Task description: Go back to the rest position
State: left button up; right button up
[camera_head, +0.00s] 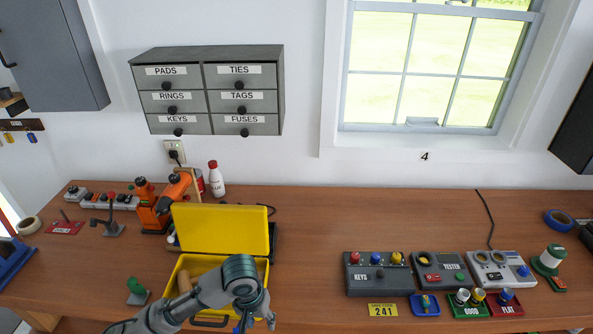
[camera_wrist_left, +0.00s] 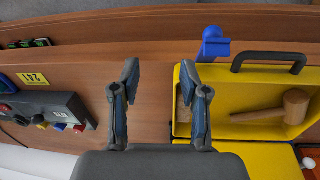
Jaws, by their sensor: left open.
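My left arm reaches in from the bottom of the head view, and its left gripper (camera_head: 256,322) hangs over the front edge of the yellow toolbox (camera_head: 262,272). In the left wrist view the gripper (camera_wrist_left: 160,80) is open, with bare brown bench top between its fingers. One finger overlaps the edge of the toolbox (camera_wrist_left: 250,52). A wooden mallet (camera_wrist_left: 292,108) lies inside the open box. A blue object (camera_wrist_left: 213,45) is beside the box's front corner, near one fingertip. My right gripper is not in view.
The bench (camera_head: 310,235) is clear between the toolbox and the grey keys panel (camera_head: 352,282). The yellow lid (camera_head: 222,228) stands raised. Trays and a tester (camera_head: 440,270) occupy the right. An orange tool (camera_head: 150,210) stands behind left, and a green-knobbed item (camera_head: 137,288) left of the box.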

pick_arm(q)
jog(key=s+d+f+m+t+h, duration=0.1)
jog(key=s+d+f+h, duration=0.15)
jog(key=f, duration=0.35)
jog(key=s+d+f+m+t+h, duration=0.1)
jog(key=s+f+h, duration=0.15)
jog(key=f, duration=0.35)
jog(key=s+a+f+n+t+y, duration=0.1)
jog(key=s+a+f+y, duration=0.2)
jog(key=s+a+f, duration=0.35)
jog(key=s+a+f+n+y, duration=0.1)
jog(key=s+a+f+y, duration=0.25)
jog(key=s+a, duration=0.5)
notch_tip(320, 180, down, 28)
jog(key=s+g, duration=0.1)
jog(key=s, duration=0.1)
jog(key=s+a+f, duration=0.2)
jog(key=s+f, duration=0.5)
jog(key=s, duration=0.1)
jog(key=s+a+f+g, duration=0.1)
jog(key=s+f, duration=0.6)
jog(key=s, duration=0.2)
jog(key=shift+a+f+m, duration=0.3)
jog(key=shift+a+m, duration=0.1)
